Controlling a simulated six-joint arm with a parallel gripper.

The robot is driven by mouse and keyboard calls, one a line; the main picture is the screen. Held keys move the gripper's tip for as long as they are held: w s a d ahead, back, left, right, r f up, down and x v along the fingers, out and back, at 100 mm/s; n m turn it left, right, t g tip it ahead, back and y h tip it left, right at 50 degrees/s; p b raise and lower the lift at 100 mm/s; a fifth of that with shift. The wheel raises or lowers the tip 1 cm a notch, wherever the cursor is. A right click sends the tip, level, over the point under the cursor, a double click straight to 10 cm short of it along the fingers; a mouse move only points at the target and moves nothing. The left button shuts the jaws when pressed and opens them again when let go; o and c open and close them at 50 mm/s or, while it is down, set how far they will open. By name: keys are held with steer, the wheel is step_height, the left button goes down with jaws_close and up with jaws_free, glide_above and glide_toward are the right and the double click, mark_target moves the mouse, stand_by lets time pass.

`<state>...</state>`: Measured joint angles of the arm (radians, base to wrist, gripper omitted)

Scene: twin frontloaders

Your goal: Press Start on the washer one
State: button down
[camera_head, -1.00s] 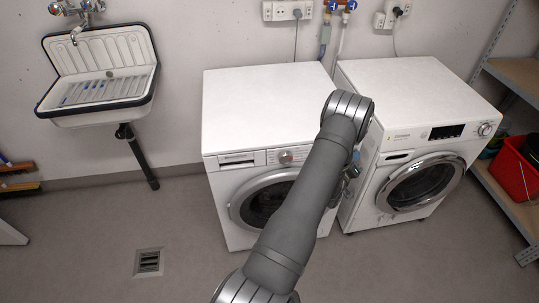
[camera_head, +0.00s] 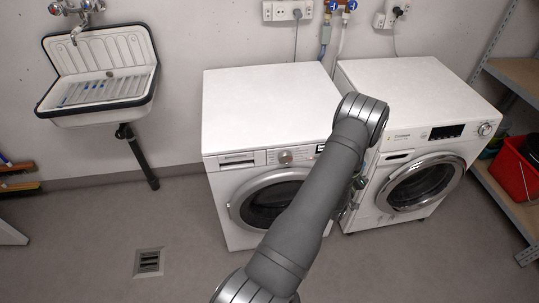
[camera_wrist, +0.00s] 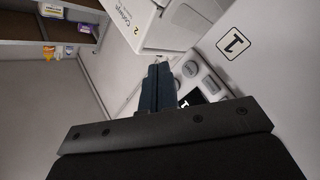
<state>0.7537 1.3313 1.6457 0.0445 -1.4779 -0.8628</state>
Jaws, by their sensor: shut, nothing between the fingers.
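Washer one is the left white front-loader (camera_head: 262,105); its knob (camera_head: 285,157) and a small display (camera_head: 320,148) show on the front panel. My arm covers the right end of that panel and part of the round door in the head view. The wrist view shows a label "1" (camera_wrist: 235,42) on a white face, and a panel with grey buttons (camera_wrist: 190,68) and a dark display (camera_wrist: 191,98). My gripper (camera_wrist: 160,66) is shut and empty, its tips close to the grey buttons. I cannot tell whether they touch. Which button is Start is not readable.
A shelf with a red bucket (camera_head: 516,172) is at far right. A sink (camera_head: 100,75) hangs at left. The floor in front is clear.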

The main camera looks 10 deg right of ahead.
steer(key=shift+s, duration=1.5)
steer(key=s, duration=1.1)
stand_by(3.6)
stand_by(0.5)
